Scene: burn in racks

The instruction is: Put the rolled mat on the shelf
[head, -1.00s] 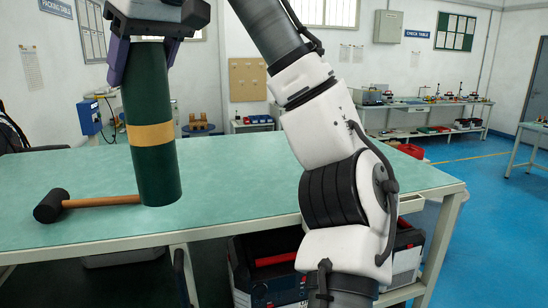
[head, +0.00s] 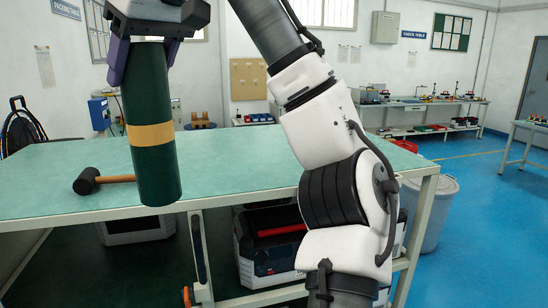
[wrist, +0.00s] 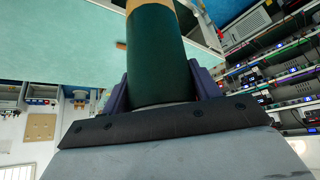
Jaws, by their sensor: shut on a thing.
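The rolled mat (head: 153,165) is a dark green upright cylinder with a tan band around its middle. My gripper (head: 146,50) is shut on its upper end, and the mat hangs below, in front of the table's near edge in the head view. In the wrist view the mat (wrist: 155,60) stands out between the two purple fingers of my gripper (wrist: 158,92). Under the green table (head: 300,155) is a lower level (head: 265,297) holding cases. I cannot tell whether it is the shelf of the task.
A mallet (head: 90,181) lies on the table at left. A black case with a red handle (head: 272,240) stands beneath the table. A grey bin (head: 432,205) stands right of it. Racks of electronic units (wrist: 275,70) show in the wrist view. The blue floor at right is open.

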